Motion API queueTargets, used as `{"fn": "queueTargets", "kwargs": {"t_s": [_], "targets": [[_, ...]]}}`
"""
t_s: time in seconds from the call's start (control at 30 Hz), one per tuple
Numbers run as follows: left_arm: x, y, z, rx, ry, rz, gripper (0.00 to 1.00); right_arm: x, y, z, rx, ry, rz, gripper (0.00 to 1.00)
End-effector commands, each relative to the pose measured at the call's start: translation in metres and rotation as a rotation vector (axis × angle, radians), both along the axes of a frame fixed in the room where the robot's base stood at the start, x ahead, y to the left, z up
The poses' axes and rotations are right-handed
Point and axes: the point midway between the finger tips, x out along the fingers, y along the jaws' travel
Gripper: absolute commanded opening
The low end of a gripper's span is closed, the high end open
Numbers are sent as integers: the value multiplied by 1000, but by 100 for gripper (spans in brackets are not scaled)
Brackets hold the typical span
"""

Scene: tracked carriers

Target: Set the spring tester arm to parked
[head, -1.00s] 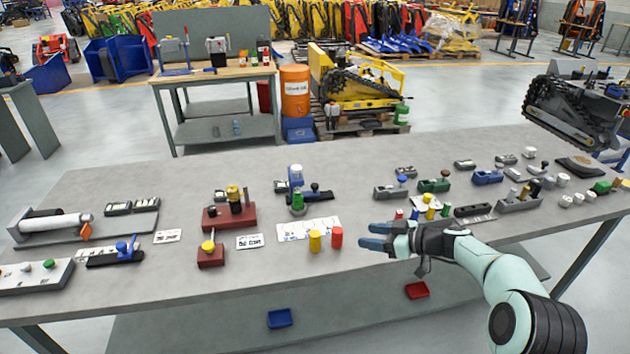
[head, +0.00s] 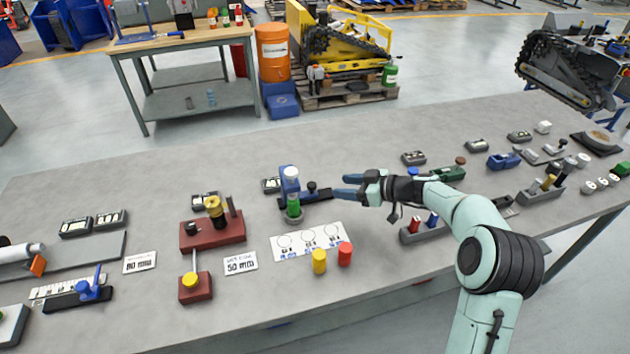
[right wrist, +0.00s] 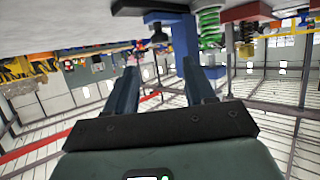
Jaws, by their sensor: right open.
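The spring tester (head: 289,181) stands mid-table, with a blue column, a white top and a green spring (head: 293,206). Its dark arm with a black knob (head: 312,187) points right from the column. My right gripper (head: 344,186) is open and empty, just right of the arm's free end, fingers pointing left at it. In the right wrist view, which is upside down, the open fingers (right wrist: 162,72) point toward the black knob (right wrist: 160,36), beside the blue column (right wrist: 187,48) and green spring (right wrist: 209,28). The knob appears just beyond the fingertips. My left gripper is out of view.
A white card with circles (head: 308,240) lies in front of the tester, with a yellow cylinder (head: 319,261) and a red cylinder (head: 345,254) near it. A dark red fixture (head: 213,232) stands left.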

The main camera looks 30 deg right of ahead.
Motion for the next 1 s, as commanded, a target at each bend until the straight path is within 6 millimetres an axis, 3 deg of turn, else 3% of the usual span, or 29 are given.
{"fn": "queueTargets", "kwargs": {"t_s": [0.3, 0.5, 0.93, 1.0], "targets": [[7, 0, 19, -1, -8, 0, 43, 52, 33, -22, 4, -1, 4, 54], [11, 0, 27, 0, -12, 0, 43, 73, 45, -33, 1, -2, 2, 54], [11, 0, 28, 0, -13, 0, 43, 80, 49, -38, 0, -1, 0, 54], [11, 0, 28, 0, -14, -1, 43, 80, 49, -38, 0, -1, 0, 31]]}}
